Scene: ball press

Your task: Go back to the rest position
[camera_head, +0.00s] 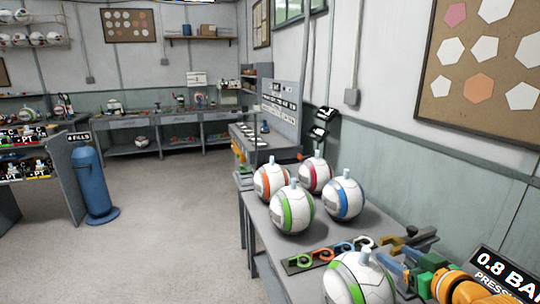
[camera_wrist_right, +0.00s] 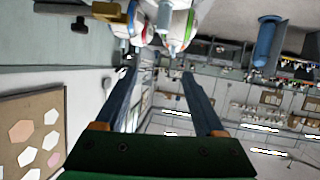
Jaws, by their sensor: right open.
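My right gripper (camera_head: 394,266) comes in from the lower right of the head view, low over the near end of the table, beside a white and green ball (camera_head: 358,282). In the right wrist view its two blue fingers (camera_wrist_right: 158,75) are spread apart, with nothing held between them. Balls with orange (camera_head: 268,183), red (camera_head: 317,175), green (camera_head: 291,210) and blue (camera_head: 346,198) bands stand farther back on the grey table. My left gripper is not in view.
A strip with coloured rings (camera_head: 327,254) lies in front of the balls. A brown and grey fixture (camera_head: 409,240) is close behind the right gripper. A pressure sign (camera_head: 505,270) stands at right. A blue cylinder (camera_head: 93,184) stands at left; the floor between is clear.

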